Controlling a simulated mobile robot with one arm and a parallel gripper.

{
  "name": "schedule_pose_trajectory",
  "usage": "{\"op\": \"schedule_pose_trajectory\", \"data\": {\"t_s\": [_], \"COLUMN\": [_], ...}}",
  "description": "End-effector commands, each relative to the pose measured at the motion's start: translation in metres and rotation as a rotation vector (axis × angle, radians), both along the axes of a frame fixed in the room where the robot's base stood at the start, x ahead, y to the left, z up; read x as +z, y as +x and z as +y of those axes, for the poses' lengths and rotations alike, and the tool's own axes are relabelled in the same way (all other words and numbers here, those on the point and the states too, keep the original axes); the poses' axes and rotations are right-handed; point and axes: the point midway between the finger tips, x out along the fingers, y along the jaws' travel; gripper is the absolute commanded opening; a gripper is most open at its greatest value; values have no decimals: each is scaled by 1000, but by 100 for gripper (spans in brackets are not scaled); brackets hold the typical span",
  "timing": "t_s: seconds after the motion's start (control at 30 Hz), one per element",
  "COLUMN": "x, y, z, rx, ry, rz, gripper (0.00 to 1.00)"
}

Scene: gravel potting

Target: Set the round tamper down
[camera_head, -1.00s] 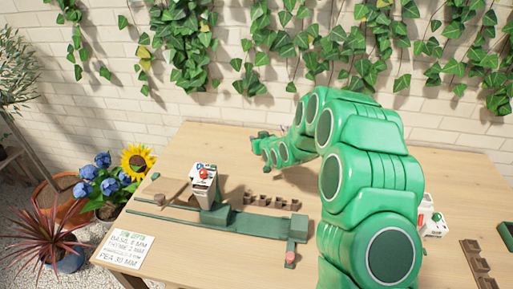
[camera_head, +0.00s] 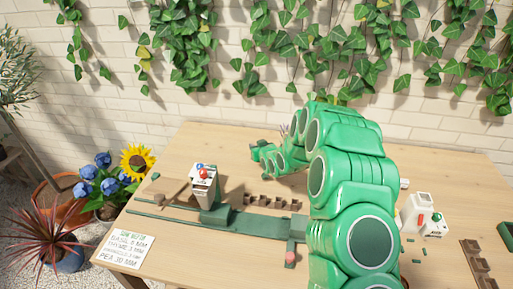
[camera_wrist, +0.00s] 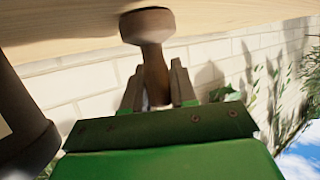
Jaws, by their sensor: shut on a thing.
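The round tamper (camera_wrist: 150,26) shows in the wrist view as a brown wooden tool with a wide round head and a narrower stem. My gripper (camera_wrist: 157,88) is shut on its stem. The head points toward the pale wooden table (camera_wrist: 60,38), which lies along the top of this tilted view. The head overlaps the table in the picture; I cannot tell whether it touches. In the head view my green arm reaches over the table (camera_head: 160,240), and the tamper and fingertips cannot be made out.
A white device with a red knob (camera_head: 203,173) stands left beside a long green rail (camera_head: 255,224). A brown holed strip (camera_head: 272,201) lies behind the rail. Another white device (camera_head: 413,211) stands right, near a brown tray (camera_head: 476,264). A dark brown object (camera_wrist: 22,125) is close in the wrist view.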

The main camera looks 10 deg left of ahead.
Motion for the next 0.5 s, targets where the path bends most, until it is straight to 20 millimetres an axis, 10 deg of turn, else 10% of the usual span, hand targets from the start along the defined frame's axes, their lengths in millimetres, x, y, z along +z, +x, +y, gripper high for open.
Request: {"op": "schedule_pose_trajectory", "data": {"t_s": [0.2, 0.23, 0.5], "x": [-2, -3, -2], "y": [0, 0, 0], "z": [0, 0, 0], "rx": [0, 0, 0], "ry": [0, 0, 0], "rz": [0, 0, 0], "gripper": [0, 28, 52]}}
